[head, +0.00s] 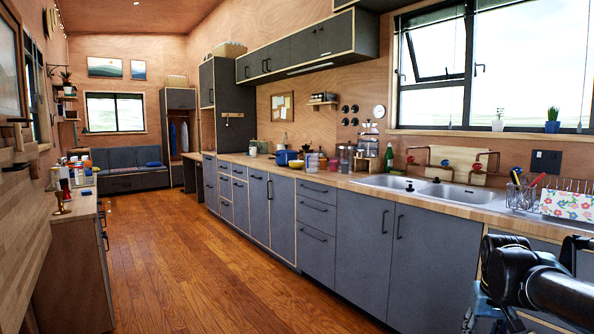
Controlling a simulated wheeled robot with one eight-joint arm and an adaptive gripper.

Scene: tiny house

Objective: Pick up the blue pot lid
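No blue pot lid can be made out for certain. A small blue pot-like object (285,157) stands among other items on the far part of the wooden counter, too small to tell whether it has a lid. My black arm (530,280) shows at the bottom right, in front of the counter by the sink. No gripper fingers can be made out, and my arm is far from the blue object.
The long wooden counter (345,181) runs along the right over grey cabinets. It holds a double sink (447,191), a dish rack and several jars. A cabinet (75,255) with bottles stands at left. The wooden floor (200,265) between is clear.

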